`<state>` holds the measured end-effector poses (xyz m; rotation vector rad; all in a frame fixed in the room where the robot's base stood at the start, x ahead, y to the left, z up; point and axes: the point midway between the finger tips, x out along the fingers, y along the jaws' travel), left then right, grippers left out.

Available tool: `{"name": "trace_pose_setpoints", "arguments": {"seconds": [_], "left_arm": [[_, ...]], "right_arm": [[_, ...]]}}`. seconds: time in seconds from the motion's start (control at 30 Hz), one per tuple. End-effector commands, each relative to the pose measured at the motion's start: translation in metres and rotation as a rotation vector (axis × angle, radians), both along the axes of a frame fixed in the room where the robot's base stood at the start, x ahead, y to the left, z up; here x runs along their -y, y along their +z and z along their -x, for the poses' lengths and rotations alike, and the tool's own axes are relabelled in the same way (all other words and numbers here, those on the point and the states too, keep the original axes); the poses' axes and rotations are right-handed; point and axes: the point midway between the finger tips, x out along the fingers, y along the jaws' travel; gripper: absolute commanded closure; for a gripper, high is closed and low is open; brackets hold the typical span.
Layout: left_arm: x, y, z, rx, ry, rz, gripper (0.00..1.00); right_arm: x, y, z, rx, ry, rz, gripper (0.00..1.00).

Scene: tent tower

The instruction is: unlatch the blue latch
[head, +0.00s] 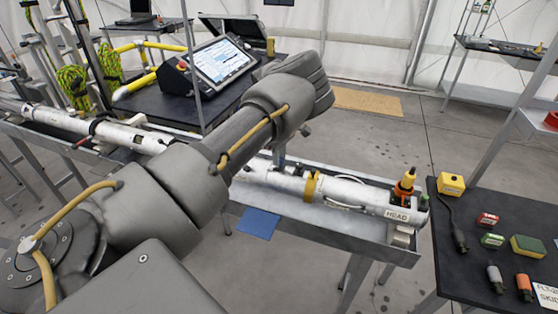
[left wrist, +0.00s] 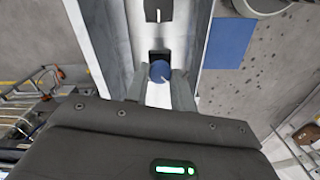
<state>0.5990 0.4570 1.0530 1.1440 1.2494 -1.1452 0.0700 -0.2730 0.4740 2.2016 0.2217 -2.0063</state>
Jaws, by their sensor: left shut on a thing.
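The blue latch (left wrist: 160,71) is a small round blue knob with a white mark, set by a dark slot in the grey metal trough, in the left wrist view. My left gripper (left wrist: 160,78) has its two fingers on either side of the knob and is shut on it. In the head view my left arm reaches across the trough. Its big grey wrist hides most of the gripper and the latch; only a bit of a finger shows below it by the white tube (head: 345,191). My right gripper is in neither view.
The metal trough (head: 315,222) carries the white tube, with a yellow-topped fitting (head: 405,183) at its "HEAD" end. A flat blue square (head: 258,223) shows beside the trough. A dark table (head: 465,205) at right holds several small parts. A tablet console (head: 220,62) stands behind.

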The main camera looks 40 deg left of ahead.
Motion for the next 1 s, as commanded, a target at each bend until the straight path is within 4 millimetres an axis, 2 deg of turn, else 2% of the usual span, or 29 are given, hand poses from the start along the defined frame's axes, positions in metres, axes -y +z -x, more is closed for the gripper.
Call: {"name": "trace_pose_setpoints", "arguments": {"seconds": [0.2, 0.6, 1.0], "left_arm": [[-0.001, -0.003, 0.000, 0.002, 0.203, -0.002, 0.99], [-0.001, -0.001, 0.000, 0.002, 0.565, -0.002, 0.99], [-0.001, 0.000, 0.001, 0.000, 0.794, -0.003, 0.99]], "right_arm": [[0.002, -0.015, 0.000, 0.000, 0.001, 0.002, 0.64], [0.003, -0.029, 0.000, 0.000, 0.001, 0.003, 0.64], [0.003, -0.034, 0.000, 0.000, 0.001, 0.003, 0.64]]}}
